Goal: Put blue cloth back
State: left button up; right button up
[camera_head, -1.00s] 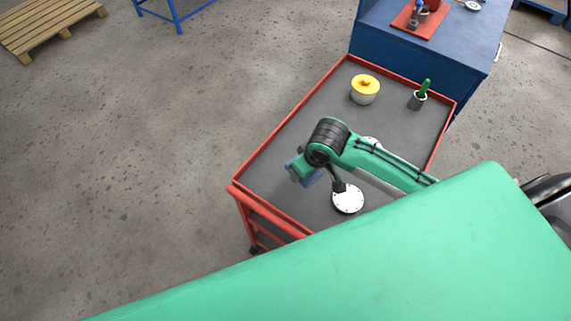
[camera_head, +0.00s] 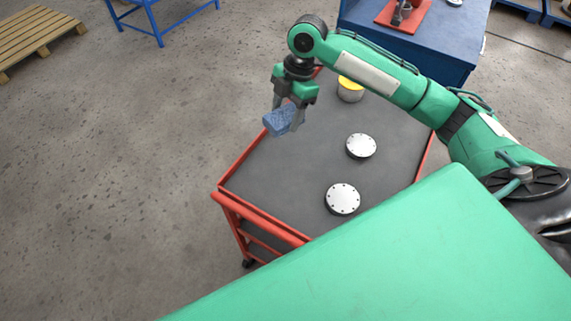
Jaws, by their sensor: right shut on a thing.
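The blue cloth (camera_head: 279,120) is a small folded block held between the fingers of my right gripper (camera_head: 287,114). The gripper is shut on it and points down. It holds the cloth in the air above the far left edge of the red-rimmed cart (camera_head: 240,164). The cart has a dark grey top. My left gripper is out of view.
Two silver discs with bolt holes, one farther back (camera_head: 361,146) and one nearer (camera_head: 342,198), lie on the cart. A yellow-topped pot (camera_head: 350,89) stands behind, partly hidden by my arm. A blue bench (camera_head: 452,40) stands beyond. The cart's left part is clear.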

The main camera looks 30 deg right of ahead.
aim_at(284, 167)
notch_tip(284, 167, down, 18)
jog(key=p, duration=0.2)
jog(key=shift+f+p, duration=0.2)
jog(key=shift+p, duration=0.2)
jog(key=shift+f, duration=0.45)
jog(key=shift+f, duration=0.1)
jog(key=o, duration=0.9)
jog(key=shift+o, duration=0.2)
jog(key=b+v, duration=0.2)
jog(key=v, duration=1)
